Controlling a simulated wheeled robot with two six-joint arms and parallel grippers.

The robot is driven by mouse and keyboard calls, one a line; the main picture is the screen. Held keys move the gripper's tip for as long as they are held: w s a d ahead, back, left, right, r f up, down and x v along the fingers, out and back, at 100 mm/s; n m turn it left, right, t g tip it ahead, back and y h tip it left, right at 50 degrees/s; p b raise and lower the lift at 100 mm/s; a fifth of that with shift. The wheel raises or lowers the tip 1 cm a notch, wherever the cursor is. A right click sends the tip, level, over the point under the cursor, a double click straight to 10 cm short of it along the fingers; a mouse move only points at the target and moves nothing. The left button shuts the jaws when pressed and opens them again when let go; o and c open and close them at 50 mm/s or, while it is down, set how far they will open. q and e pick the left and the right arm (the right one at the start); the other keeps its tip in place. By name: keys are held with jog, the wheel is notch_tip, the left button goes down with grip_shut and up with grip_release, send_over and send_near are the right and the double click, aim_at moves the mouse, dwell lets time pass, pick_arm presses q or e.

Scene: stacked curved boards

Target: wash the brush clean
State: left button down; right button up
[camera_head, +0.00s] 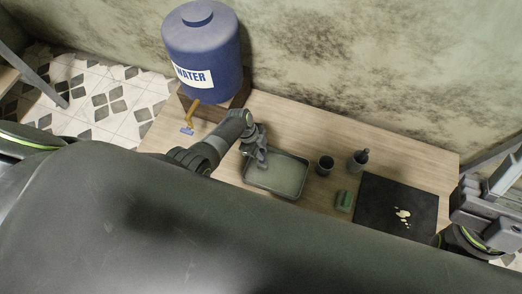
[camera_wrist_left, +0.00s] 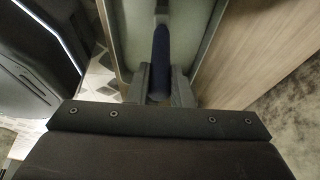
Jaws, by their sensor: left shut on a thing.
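My left gripper (camera_head: 262,160) is over the left part of a shallow rectangular tray (camera_head: 274,192) on the table. In the left wrist view its two fingers (camera_wrist_left: 161,85) are closed around a dark blue handle (camera_wrist_left: 161,45), which I take for the brush. The handle points away from the gripper over the pale tray floor (camera_wrist_left: 136,30). The brush's bristles and how clean they are do not show clearly. My right gripper (camera_head: 490,205) is at the right edge of the head view, and its jaws cannot be made out.
A blue water tank (camera_head: 203,52) with a yellow-brown tap (camera_head: 193,112) stands at the back left. Right of the tray are a dark cup (camera_head: 325,165), a dark bottle (camera_head: 359,160), a green block (camera_head: 344,201) and a black mat (camera_head: 385,195) with pale splotches (camera_head: 403,215).

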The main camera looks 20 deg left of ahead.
pick_arm(q)
jog(key=shift+r+p, duration=4.6)
jog(key=shift+r, duration=0.35)
